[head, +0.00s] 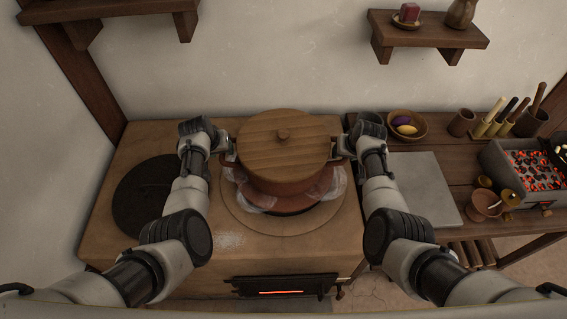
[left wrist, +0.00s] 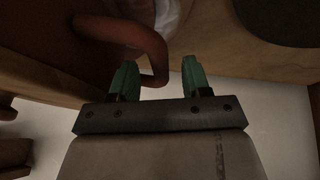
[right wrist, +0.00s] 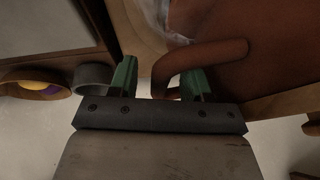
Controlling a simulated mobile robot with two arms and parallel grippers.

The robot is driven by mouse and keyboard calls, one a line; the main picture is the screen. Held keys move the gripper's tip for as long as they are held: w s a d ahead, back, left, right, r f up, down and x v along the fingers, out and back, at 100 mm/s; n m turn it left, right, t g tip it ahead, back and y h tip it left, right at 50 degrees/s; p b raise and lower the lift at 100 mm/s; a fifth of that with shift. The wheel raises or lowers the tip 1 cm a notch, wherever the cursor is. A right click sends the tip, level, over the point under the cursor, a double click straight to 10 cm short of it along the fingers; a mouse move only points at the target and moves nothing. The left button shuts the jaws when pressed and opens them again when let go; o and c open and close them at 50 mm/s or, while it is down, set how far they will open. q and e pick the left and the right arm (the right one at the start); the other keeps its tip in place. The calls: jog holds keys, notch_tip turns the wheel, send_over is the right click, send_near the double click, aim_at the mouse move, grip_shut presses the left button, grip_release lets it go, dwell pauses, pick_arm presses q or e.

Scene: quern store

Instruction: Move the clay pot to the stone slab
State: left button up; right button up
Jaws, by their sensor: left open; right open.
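The brown clay pot (head: 284,178) stands on the stove's round plate, with a wooden lid (head: 283,143) and a loop handle on each side. The grey stone slab (head: 424,188) lies bare on the table to the right. My left gripper (left wrist: 158,76) is open at the pot's left handle (left wrist: 148,38), whose bend shows between the fingers. My right gripper (right wrist: 158,78) is open at the right handle (right wrist: 212,52); part of that loop shows between its fingers and part behind one finger. Contact with the handles cannot be told.
The stove (head: 225,262) has a dark round plate (head: 153,197) on its left. Beside the slab are a bowl with a purple and a yellow item (head: 404,128), a small mortar (head: 483,204) and a tray of glowing coals (head: 536,168). Whitish translucent patches surround the pot's base.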

pick_arm(q)
jog(key=shift+x, duration=1.05)
pick_arm(e)
jog(key=shift+x, duration=1)
pick_arm(q)
jog(key=shift+c, duration=0.3)
pick_arm(e)
jog(key=shift+c, duration=0.4)
pick_arm(q)
grip_shut()
pick_arm(e)
grip_shut()
pick_arm(q)
jog(key=shift+a, duration=0.1)
pick_arm(e)
jog(key=shift+f, duration=0.1)
pick_arm(q)
jog(key=shift+w+r, duration=0.1)
jog(key=shift+r, duration=0.05)
pick_arm(e)
jog(key=shift+w+d+r, duration=0.1)
jog(key=shift+r, duration=0.1)
